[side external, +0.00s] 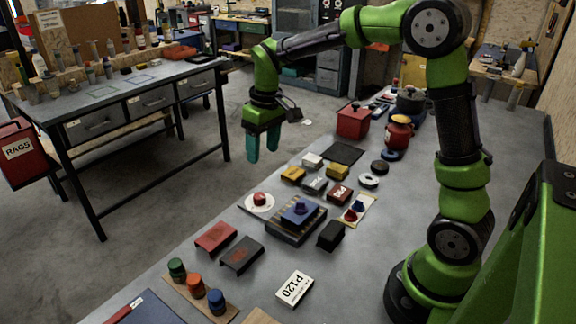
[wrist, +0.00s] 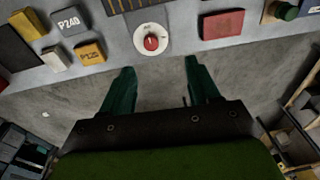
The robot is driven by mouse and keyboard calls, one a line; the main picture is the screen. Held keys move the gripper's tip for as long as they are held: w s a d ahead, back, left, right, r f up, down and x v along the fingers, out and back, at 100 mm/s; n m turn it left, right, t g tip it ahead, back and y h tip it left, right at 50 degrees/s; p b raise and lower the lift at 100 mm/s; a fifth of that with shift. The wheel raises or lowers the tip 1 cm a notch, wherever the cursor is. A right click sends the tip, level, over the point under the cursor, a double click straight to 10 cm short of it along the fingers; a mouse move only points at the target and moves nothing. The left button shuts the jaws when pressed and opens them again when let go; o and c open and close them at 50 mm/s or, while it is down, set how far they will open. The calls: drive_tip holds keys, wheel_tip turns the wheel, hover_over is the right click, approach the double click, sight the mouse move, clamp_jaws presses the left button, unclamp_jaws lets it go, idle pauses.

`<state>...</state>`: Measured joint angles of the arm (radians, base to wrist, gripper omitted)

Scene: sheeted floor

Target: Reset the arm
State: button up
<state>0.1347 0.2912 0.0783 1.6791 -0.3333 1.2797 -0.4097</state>
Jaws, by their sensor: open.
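My gripper (side external: 262,154) hangs from the green arm, pointing down, beyond the left long edge of the grey work table (side external: 400,225). It is above table height with the concrete floor behind it. In the wrist view my gripper (wrist: 160,70) has its two teal fingers apart, with nothing between them but floor. A white disc (wrist: 138,47) with a red knob (wrist: 151,42) lies just past the fingertips, near the table edge. The same disc (side external: 250,205) shows in the side view, below my gripper and apart from it.
The table holds sanding blocks, a red box (side external: 353,123), a dark block with a blue top (side external: 297,215), red and black pads, and several coloured jars (side external: 195,286). A workbench with drawers (side external: 150,100) stands at the left. Bare floor (side external: 180,205) lies between bench and table.

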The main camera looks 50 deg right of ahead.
drive_tip(key=s+a+r+m+t, duration=0.2)
drive_tip(key=s+r+t, duration=0.1)
drive_tip(key=s, duration=0.6)
drive_tip(key=s+a+r+m+t+y, duration=0.1)
drive_tip(key=s+a+r+t, duration=0.2)
drive_tip(key=s, duration=0.7)
drive_tip(key=shift+a+r+m+y, duration=0.2)
drive_tip(key=shift+m+y, duration=0.1)
drive_tip(key=shift+m, duration=0.1)
